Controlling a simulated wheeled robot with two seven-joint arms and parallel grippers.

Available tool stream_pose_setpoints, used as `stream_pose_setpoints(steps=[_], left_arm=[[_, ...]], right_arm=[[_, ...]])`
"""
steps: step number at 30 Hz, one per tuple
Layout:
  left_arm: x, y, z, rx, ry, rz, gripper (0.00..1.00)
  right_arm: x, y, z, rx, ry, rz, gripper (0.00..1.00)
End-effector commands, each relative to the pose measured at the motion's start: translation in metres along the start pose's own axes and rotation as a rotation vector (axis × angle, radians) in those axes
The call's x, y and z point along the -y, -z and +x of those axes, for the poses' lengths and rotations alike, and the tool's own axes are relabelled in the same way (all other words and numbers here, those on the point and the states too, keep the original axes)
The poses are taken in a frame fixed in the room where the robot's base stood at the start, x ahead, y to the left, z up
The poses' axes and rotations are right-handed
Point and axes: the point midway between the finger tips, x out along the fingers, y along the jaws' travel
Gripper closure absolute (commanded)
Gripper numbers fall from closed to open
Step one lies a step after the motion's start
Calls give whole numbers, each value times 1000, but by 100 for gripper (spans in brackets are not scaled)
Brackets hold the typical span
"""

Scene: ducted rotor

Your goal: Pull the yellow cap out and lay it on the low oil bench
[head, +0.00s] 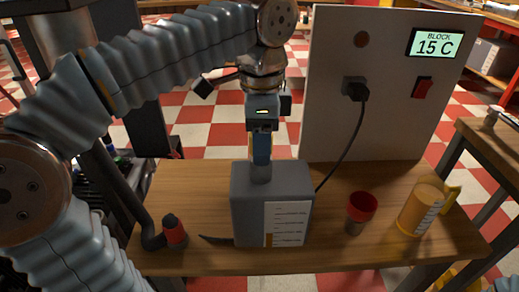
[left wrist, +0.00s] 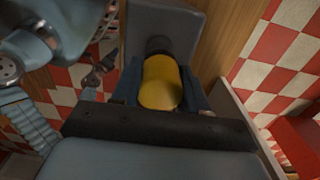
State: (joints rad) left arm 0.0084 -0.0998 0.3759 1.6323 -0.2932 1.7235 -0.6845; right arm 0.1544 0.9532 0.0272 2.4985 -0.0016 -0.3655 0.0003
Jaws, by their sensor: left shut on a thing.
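The yellow cap (left wrist: 160,82) sits between the fingers of my left gripper (head: 262,155) in the left wrist view. The gripper is shut on it from both sides. In the head view the fingers hide nearly all of the cap. The gripper points straight down over the grey block (head: 246,208), which has a white label and a short neck (head: 261,174) on top. The fingertips are right at the neck. The dark neck (left wrist: 158,45) shows beyond the cap in the left wrist view; I cannot tell whether the cap is still seated. My right gripper is out of view.
The block stands on a wooden bench (head: 185,185). A red-topped cup (head: 361,208) and a yellow jug (head: 421,211) stand right of it, a red-ended hose (head: 173,232) left. Behind, a panel (head: 335,110) reads "BLOCK 15 C" and carries a plugged cable. Another wooden bench (head: 490,140) is at right.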

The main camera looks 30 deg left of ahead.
Motion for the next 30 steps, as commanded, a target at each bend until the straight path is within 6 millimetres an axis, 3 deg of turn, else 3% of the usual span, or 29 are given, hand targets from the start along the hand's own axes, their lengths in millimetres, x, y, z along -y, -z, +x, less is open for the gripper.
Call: stream_pose_setpoints(steps=[7, 16, 30], left_arm=[[0, 0, -4, 0, 0, 0, 86], [0, 0, -24, 0, 0, 0, 86], [0, 0, -39, 0, 0, 0, 86]], right_arm=[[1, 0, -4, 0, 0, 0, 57], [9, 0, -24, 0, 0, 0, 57], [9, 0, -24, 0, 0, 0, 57]])
